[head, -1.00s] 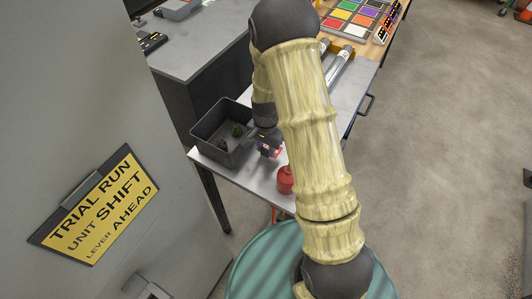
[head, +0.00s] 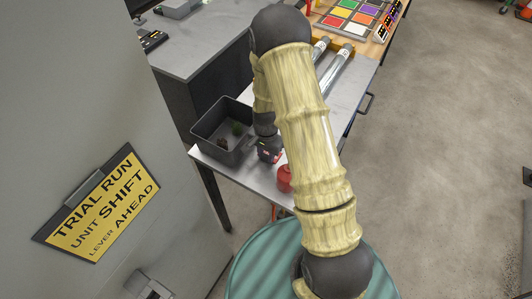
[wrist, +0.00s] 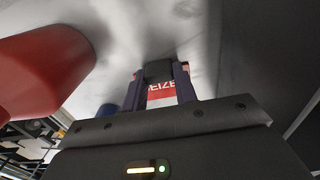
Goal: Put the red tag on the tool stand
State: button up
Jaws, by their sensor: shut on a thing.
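The red tag (wrist: 161,91) shows in the wrist view as a red face with white letters, partly "EIZE", between the two fingers of my gripper (wrist: 160,78). A dark block covers its upper part; I cannot tell whether that block belongs to the tag. In the head view my gripper (head: 270,153) is low over the near end of the grey-white table (head: 238,176), between the dark bin and a red rounded object. A small patch of red shows at the fingers there. I cannot make out a tool stand for certain in either view.
The red object (head: 285,178) stands close to my gripper and fills the left of the wrist view (wrist: 45,70). An open dark grey bin (head: 211,128) holds small items to the left. Metal tubes (head: 335,70) lie farther back. A yellow sign (head: 98,203) hangs on the grey cabinet.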

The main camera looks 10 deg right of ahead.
aim_at(266, 155)
jog(key=o, duration=0.9)
jog(key=shift+o, duration=0.2)
notch_tip(266, 155, up, 12)
jog(key=b, duration=0.2)
jog(key=shift+r, duration=0.1)
jog(key=s+r+n+t, duration=0.1)
jog(key=s+r+n, duration=0.3)
jog(key=s, duration=0.3)
jog(key=s+d+r+n+t, duration=0.1)
jog(key=s+r+n, duration=0.3)
jog(key=s, duration=0.3)
jog(key=shift+d+n+t, duration=0.15)
jog(key=shift+n+t, duration=0.15)
jog(key=shift+n, duration=0.2)
jog(key=shift+r, duration=0.1)
